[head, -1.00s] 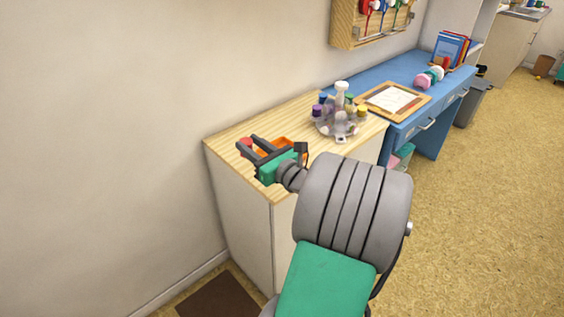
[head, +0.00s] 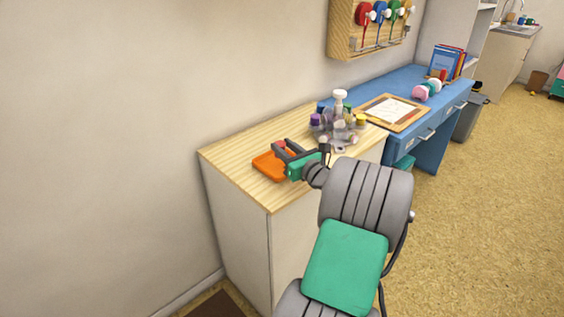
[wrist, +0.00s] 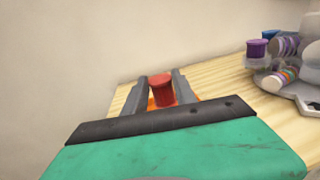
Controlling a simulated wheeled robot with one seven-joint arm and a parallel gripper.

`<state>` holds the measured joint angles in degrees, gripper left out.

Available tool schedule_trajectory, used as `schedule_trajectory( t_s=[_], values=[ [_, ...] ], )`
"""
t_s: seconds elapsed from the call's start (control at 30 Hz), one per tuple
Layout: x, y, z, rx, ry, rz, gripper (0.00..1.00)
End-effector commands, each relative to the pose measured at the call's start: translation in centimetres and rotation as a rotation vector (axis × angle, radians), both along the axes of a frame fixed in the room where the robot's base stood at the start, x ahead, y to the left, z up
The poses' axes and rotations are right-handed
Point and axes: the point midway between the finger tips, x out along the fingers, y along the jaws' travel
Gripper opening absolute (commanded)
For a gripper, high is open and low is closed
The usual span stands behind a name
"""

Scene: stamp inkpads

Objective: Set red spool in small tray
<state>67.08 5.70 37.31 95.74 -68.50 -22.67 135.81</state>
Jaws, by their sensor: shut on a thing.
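The red spool (wrist: 160,88) is between the two fingers of my gripper (wrist: 160,84) in the wrist view, and the fingers are shut on it. In the head view my gripper (head: 279,147) is over the wooden cabinet top, and a bit of red shows by its fingers. The small orange tray (head: 264,166) lies on the cabinet top, partly hidden by my gripper. In the wrist view a strip of the orange tray (wrist: 152,103) shows behind and below the spool. I cannot tell the height of the spool over the tray.
A carousel of coloured spools (head: 340,122) stands on the cabinet top (head: 240,144), just right of my gripper. A blue desk (head: 432,117) with a framed sheet (head: 393,111) is beyond it. The cabinet top left of the tray is clear.

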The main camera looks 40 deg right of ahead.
Motion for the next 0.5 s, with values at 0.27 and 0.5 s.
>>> schedule_trajectory(
  t_s=[0.27,0.5],
  values=[
    [1.1,-0.3,-4.2,0.001,0.001,0.000,0.00],
    [1.1,-0.3,-4.2,-0.002,-0.001,0.000,0.00]
  ],
)
